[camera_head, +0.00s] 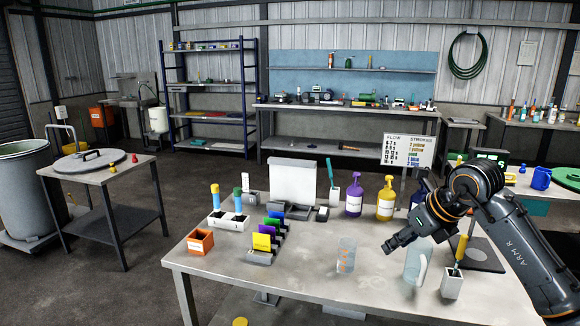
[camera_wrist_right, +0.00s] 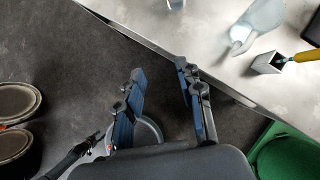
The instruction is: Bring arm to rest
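My right gripper (camera_head: 392,245) is at the end of the dark right arm, which comes in from the right of the head view and bends down over the table (camera_head: 330,285). In the right wrist view the two blue-padded fingers (camera_wrist_right: 160,90) are spread apart with nothing between them. Grey floor shows behind them, beside the table's edge. A clear pitcher (camera_head: 415,264) stands on the table near the gripper in the head view. It also shows in the right wrist view (camera_wrist_right: 262,18), apart from the fingers. My left gripper is not in view.
A glass beaker (camera_head: 346,255) and a white holder (camera_head: 452,285) with a yellow-handled tool stand on the table. Purple (camera_head: 354,197) and yellow (camera_head: 386,201) pump bottles stand behind. An orange box (camera_head: 200,242) is at the left. A green rounded object (camera_wrist_right: 288,155) is at the wrist view's lower right.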

